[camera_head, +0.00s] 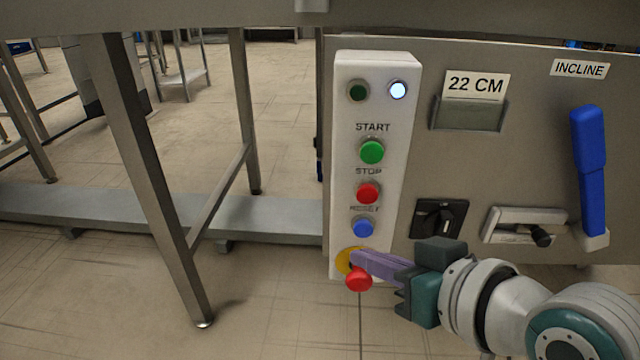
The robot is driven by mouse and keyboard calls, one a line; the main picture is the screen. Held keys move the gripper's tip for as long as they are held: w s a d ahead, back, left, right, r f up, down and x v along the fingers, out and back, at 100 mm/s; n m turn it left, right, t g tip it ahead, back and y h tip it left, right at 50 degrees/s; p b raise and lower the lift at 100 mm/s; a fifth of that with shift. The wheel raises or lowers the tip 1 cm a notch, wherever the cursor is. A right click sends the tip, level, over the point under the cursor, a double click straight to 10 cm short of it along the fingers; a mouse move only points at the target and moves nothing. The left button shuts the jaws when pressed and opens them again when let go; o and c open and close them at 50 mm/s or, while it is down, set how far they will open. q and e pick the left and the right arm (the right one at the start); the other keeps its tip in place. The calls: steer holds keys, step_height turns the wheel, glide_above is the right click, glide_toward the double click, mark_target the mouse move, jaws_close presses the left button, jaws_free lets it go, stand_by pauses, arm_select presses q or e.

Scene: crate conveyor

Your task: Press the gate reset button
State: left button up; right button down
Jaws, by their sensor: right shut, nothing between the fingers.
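The white control box (400,150) hangs on the grey panel in the head view. It carries a green START button (372,152), a red STOP button (368,193) and a blue button (363,228) under a small label that I read only in part, possibly RESET. At the bottom is a red mushroom button (358,279) on a yellow disc (345,261). My right gripper (356,259) is shut and empty. Its purple fingers point left, below the blue button and in front of the yellow disc; I cannot tell whether they touch. My left gripper is not in view.
An unlit dark green lamp (357,91) and a lit white lamp (398,90) top the box. Right of it are a 22 CM card (474,85), a black rotary switch (438,218), a latch (524,226) and a blue INCLINE lever (589,165). Metal legs (150,180) stand left.

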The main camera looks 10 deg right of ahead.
mark_target(363, 230)
steer(key=shift+w+d, duration=0.25)
steer(key=shift+w, duration=0.5)
stand_by(0.7)
stand_by(0.8)
steer(key=shift+w, duration=0.1)
steer(key=shift+w+d, duration=0.1)
steer(key=shift+w, duration=0.25)
stand_by(0.4)
